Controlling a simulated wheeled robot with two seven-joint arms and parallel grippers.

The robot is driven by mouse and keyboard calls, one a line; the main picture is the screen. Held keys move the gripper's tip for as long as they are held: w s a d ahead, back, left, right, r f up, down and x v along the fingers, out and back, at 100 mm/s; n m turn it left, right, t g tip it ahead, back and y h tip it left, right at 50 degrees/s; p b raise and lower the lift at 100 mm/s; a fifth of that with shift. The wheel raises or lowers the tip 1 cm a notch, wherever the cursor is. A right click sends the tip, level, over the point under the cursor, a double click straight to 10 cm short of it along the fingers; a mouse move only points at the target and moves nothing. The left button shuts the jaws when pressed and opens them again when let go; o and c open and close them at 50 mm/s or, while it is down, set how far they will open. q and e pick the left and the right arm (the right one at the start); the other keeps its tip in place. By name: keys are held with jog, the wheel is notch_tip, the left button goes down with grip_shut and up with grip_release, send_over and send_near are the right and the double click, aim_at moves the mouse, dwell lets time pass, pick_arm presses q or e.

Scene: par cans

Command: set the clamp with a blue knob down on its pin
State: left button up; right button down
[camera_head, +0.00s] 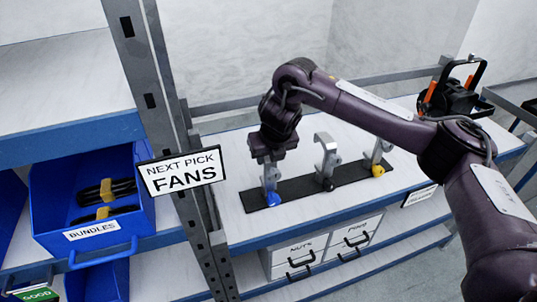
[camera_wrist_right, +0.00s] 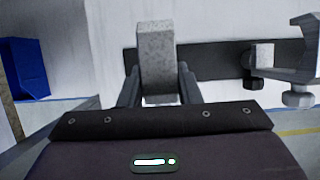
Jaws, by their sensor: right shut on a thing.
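The clamp with a blue knob (camera_head: 271,178) is grey and stands upright at the left end of a black strip (camera_head: 308,187) on the shelf. Its blue knob is low, close to the strip. My right gripper (camera_head: 268,160) is above it and shut on its upper part. In the right wrist view the grey body of the clamp (camera_wrist_right: 156,62) sits between my two fingers (camera_wrist_right: 158,88). The pin is hidden, so I cannot tell whether the clamp touches it. My left gripper is not in view.
A clamp with a black knob (camera_head: 326,158) and one with a yellow knob (camera_head: 376,157) stand to the right on the strip. A grey post with a "NEXT PICK FANS" sign (camera_head: 181,171) is close on the left. A blue bin (camera_head: 70,170) lies beyond it.

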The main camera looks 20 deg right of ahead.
jog(key=shift+f+b, duration=0.3)
jog(key=shift+f, duration=0.15)
jog(key=shift+c, duration=2)
grip_release()
jog(key=shift+p+v, duration=1.35)
jog(key=shift+v, duration=0.2)
jog(key=p+v, duration=0.8)
jog(key=shift+p, duration=0.4)
jog(key=shift+f, duration=0.1)
